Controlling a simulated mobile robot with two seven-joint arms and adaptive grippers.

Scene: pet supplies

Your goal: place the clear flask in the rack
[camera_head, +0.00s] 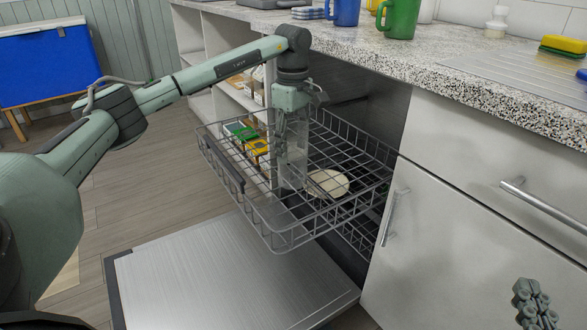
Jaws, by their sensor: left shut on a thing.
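The clear flask (291,155) is upright and see-through, hanging below my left gripper (293,108), which is shut on its upper part. The flask is inside the outline of the pulled-out grey wire rack (272,237), near its middle. I cannot tell whether its base touches the rack's floor. A pale round dish (328,183) lies in the rack just right of the flask. My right gripper (535,305) shows only in part at the lower right, apart from the rack; its fingers are not clear.
Green and yellow items (248,138) show at the rack's left side. The lowered dishwasher door (225,270) lies below. The speckled counter (430,75) above holds a blue mug (346,12) and a green mug (400,18). A cabinet handle (540,205) sticks out at the right.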

